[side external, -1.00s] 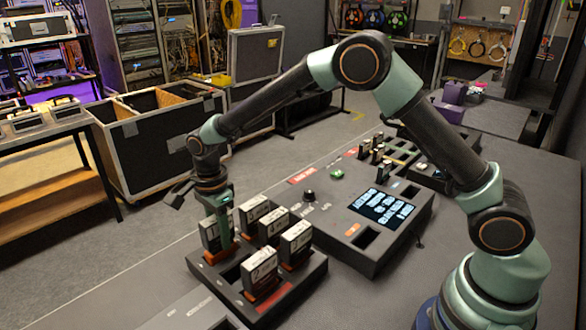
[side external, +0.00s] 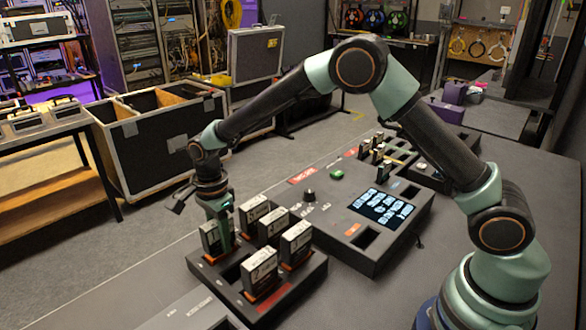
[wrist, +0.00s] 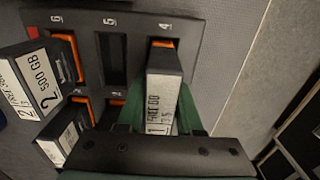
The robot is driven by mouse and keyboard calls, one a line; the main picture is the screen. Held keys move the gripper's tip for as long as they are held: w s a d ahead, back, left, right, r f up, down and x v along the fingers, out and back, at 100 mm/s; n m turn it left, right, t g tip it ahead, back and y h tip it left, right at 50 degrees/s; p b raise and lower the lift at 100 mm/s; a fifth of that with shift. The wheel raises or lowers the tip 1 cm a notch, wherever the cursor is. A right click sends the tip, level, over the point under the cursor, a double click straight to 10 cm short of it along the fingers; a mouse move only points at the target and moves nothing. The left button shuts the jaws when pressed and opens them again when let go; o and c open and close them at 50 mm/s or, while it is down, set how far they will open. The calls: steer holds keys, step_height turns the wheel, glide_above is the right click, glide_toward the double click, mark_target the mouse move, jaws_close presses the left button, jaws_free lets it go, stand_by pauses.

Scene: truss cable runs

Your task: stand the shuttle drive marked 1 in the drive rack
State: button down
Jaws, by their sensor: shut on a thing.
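The drive marked 1 (wrist: 162,98) is between the green fingers of my gripper (wrist: 160,118) in the wrist view, its white label facing the camera. In the side view the drive (side external: 212,238) stands about upright at the near-left corner of the drive rack (side external: 286,301), with my gripper (side external: 224,226) around it from above. In the wrist view its far end is at the bay marked 4, with orange showing beside it. How deep it sits in that bay cannot be told.
Several other labelled drives (side external: 261,272) stand in the rack close by. The bay marked 5 (wrist: 111,58), beside the held drive, is empty. A black console with a lit screen (side external: 381,208) lies to the right. A flight case (side external: 165,130) stands behind the bench.

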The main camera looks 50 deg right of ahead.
steer(key=shift+f, duration=0.15)
steer(key=shift+c, duration=2.4)
jaws_free()
steer(key=shift+o, duration=0.3)
steer(key=shift+o, duration=1.3)
steer(key=shift+r, duration=3.8)
